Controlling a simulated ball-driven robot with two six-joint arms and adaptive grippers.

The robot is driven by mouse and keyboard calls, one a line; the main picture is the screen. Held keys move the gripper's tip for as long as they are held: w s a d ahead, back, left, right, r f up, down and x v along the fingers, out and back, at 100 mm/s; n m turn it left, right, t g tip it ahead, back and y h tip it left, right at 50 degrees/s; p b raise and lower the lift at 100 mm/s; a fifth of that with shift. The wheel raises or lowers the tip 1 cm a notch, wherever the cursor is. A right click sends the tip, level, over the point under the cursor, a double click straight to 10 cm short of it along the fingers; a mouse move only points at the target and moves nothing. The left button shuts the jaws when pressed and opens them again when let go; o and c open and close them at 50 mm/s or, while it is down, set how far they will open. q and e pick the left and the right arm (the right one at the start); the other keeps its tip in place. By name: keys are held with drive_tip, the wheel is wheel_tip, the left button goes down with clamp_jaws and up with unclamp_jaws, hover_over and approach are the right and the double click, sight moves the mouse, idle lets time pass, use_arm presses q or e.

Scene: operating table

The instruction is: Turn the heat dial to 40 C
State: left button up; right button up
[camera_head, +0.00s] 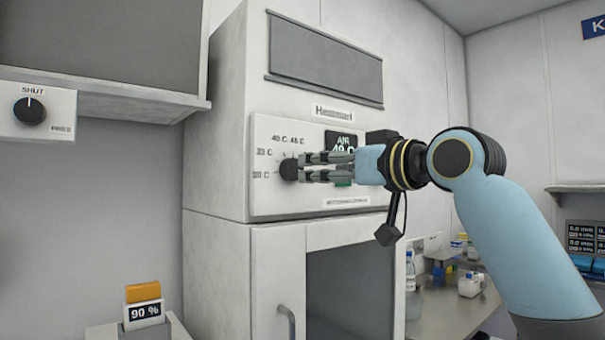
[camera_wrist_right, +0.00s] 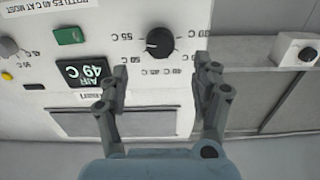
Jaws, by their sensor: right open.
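The heat dial (camera_head: 289,169) is a black round knob on the white panel of the warming cabinet, ringed by temperature marks. In the right wrist view the dial (camera_wrist_right: 160,42) shows upside down, its white pointer towards the picture's left, near the 50 C and 55 C marks. The display (camera_head: 341,144) reads AIR 49 C, also in the wrist view (camera_wrist_right: 86,72). My right gripper (camera_head: 303,167) is open in front of the dial. In the wrist view the dial shows between its two fingers (camera_wrist_right: 161,68); contact cannot be told. My left gripper is out of view.
A SHUT/FREED dial (camera_head: 30,111) is on a box at the left. A green button (camera_wrist_right: 71,36) and a grey knob (camera_wrist_right: 8,47) share the cabinet panel. An orange-topped 90 % sign (camera_head: 143,305) stands lower left. Bottles (camera_head: 470,284) stand on the right counter.

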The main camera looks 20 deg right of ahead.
sight(295, 171)
drive_tip(key=p+x, duration=0.1)
drive_tip(key=x, duration=0.6)
drive_tip(key=shift+w+a, duration=0.1)
drive_tip(key=shift+w, duration=0.4)
drive_tip(key=shift+a, duration=0.1)
drive_tip(key=shift+c, duration=0.6)
drive_tip(key=c, duration=1)
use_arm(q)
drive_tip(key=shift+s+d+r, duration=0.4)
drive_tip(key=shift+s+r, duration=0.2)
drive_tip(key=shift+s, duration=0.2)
use_arm(e)
drive_tip(key=shift+c, duration=0.2)
